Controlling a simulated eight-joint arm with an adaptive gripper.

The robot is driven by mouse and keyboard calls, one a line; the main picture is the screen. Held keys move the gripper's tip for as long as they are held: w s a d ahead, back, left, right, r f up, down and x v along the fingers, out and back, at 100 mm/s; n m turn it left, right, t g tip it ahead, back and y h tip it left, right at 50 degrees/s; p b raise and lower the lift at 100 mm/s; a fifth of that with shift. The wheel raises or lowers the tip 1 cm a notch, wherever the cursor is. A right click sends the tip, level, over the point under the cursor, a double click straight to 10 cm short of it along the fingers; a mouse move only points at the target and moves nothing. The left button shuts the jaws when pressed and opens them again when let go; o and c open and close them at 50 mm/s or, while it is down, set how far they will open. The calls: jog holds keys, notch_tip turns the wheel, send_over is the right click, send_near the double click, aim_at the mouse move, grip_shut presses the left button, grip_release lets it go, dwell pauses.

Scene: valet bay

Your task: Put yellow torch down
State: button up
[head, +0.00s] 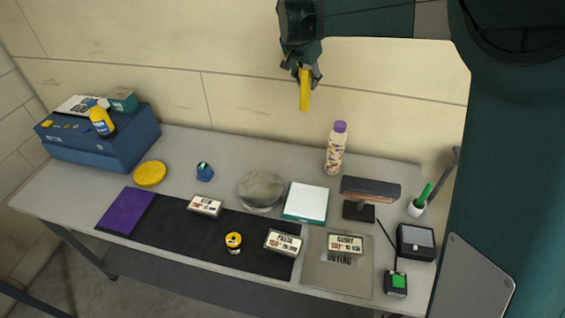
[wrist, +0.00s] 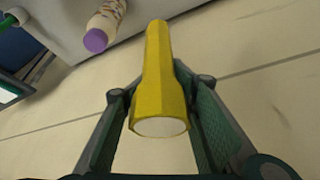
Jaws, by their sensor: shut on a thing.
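The yellow torch (head: 305,90) hangs from my gripper (head: 304,68), well above the bench and in front of the wall. My gripper is shut on it. In the wrist view the torch (wrist: 158,75) lies between the two fingers, its wide pale end toward the camera and its narrow end pointing away. The grey bench (head: 180,143) stands below. Nothing touches the torch besides my gripper.
A patterned bottle with a purple cap (head: 335,150) stands at the back, below right of the torch. A blue toolbox (head: 110,150), yellow disc (head: 150,173), grey bowl-like object (head: 261,190) and card reader stand (head: 370,190) are on the bench. The back middle strip has bare room.

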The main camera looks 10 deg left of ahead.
jog(key=s+a, duration=0.2)
jog(key=a, duration=0.7)
notch_tip(320, 180, down, 18)
jog(key=shift+w+d+n, duration=0.25)
jog(key=shift+d+n, duration=0.15)
jog(key=shift+d, duration=0.05)
jog(key=shift+f, duration=0.1)
notch_tip(320, 180, down, 6)
jog(key=shift+f, duration=0.15)
jog(key=shift+f+p, duration=0.3)
jog(key=shift+f, duration=1.5)
jog(key=shift+f, duration=0.2)
jog(key=o, duration=1.2)
jog(key=shift+c, duration=0.2)
